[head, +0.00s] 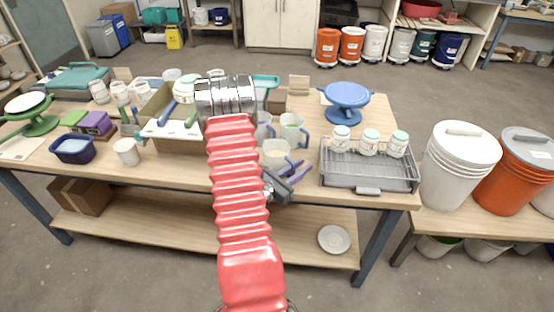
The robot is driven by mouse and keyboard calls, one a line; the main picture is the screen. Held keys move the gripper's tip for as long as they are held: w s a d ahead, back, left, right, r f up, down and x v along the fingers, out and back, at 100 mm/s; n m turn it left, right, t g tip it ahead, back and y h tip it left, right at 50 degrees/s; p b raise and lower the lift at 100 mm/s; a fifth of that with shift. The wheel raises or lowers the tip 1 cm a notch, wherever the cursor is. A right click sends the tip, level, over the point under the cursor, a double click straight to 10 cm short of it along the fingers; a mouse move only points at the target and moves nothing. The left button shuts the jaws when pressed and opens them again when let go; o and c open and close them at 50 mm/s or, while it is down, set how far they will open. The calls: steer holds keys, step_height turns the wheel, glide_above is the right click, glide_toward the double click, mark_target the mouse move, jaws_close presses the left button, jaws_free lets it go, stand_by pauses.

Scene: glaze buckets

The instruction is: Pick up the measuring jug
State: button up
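Several jug-like vessels with blue-grey handles stand near the middle of the table; I cannot tell which one the task means. A jug with cream contents (275,150) is nearest the front edge, its handle to the right. A pale green-white jug (291,128) stands behind it. A third jug (262,131) is partly hidden by my red arm. My gripper (294,172) is at the table's front edge, just in front of the cream jug. Its purple fingers look apart with nothing visible between them. Part of the gripper is hidden behind my arm.
A wire rack tray (368,181) with several lidded jars is to the right. A blue turntable (347,97) stands behind. A cardboard box (180,146) with tools is left of my arm. White (455,170) and orange (512,185) buckets stand at the far right.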

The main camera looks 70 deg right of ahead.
stand_by(0.5)
jaws_close()
stand_by(1.3)
